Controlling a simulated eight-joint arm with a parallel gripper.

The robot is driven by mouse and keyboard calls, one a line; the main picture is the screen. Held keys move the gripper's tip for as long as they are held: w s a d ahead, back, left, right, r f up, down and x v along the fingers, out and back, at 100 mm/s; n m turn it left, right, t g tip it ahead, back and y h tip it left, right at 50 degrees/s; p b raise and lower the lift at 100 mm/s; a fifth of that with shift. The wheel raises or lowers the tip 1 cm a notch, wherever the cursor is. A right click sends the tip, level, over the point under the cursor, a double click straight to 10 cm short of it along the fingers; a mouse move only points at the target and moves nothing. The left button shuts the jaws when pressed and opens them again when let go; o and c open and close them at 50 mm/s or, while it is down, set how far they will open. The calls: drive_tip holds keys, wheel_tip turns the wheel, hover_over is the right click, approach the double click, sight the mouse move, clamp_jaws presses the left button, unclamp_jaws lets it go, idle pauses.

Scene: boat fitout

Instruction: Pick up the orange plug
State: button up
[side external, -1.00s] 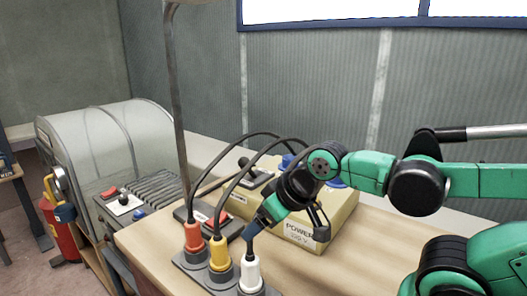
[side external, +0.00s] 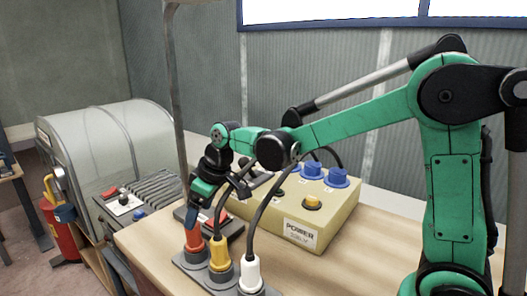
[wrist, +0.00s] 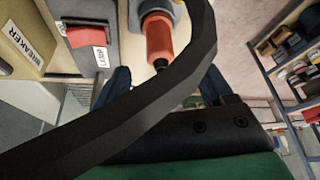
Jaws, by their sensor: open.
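The orange plug (side external: 193,240) stands upright in the left socket of a grey socket strip (side external: 222,284). A yellow plug (side external: 220,257) and a white plug (side external: 250,275) stand to its right. My gripper (side external: 191,214) is just above the orange plug, pointing down. In the wrist view, the orange plug (wrist: 159,38) shows beyond and between the two blue fingers of my open gripper (wrist: 165,80). Nothing is held. A thick dark cable crosses close in front of the wrist camera and hides part of the fingers.
Black cables arch from the plugs behind my wrist. A beige power box (side external: 310,222) with blue and yellow knobs stands to the right. A red rocker switch (side external: 214,221) sits behind the plugs. The front right of the bench (side external: 370,240) is clear.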

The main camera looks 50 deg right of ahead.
sight(194, 239)
drive_tip(key=shift+x, duration=3)
drive_tip(key=shift+w, duration=0.1)
clamp_jaws()
